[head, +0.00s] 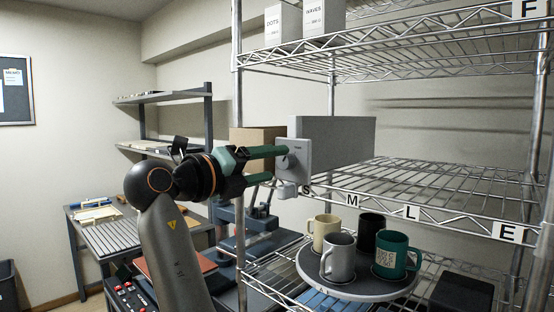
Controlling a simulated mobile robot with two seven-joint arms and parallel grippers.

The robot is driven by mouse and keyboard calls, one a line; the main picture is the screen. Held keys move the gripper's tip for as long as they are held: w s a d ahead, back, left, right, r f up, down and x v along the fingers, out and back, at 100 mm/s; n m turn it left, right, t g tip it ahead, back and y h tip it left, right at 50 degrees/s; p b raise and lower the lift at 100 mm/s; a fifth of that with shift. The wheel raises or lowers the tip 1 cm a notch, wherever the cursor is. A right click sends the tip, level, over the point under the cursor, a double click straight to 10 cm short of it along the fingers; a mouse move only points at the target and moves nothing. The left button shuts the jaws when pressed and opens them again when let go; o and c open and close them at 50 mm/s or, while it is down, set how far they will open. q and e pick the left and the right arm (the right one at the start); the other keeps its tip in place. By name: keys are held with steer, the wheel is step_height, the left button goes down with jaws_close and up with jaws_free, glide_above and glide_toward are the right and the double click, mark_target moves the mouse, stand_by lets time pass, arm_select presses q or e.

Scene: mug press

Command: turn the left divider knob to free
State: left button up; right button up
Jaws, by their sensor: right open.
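The left divider is a grey upright panel (340,140) on the middle wire shelf, with a pale front plate (301,150) at the shelf's left end. Its small grey knob (285,161) is on the front plate, partly hidden by my fingers. My right gripper (278,164) has green fingers spread apart, one above and one below the knob, close to the plate. I cannot tell if they touch the knob. A grey clamp-like piece (287,190) sits under the plate at the shelf edge. My left gripper is out of view.
A round grey tray (350,289) with several mugs stands below on the right. A brown box (257,136) is behind my fingers. The shelf post (238,110) stands just left of the divider.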

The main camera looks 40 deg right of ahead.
mark_target(286, 161)
steer(key=shift+w+d, duration=0.1)
steer(key=shift+d, duration=1.15)
jaws_close()
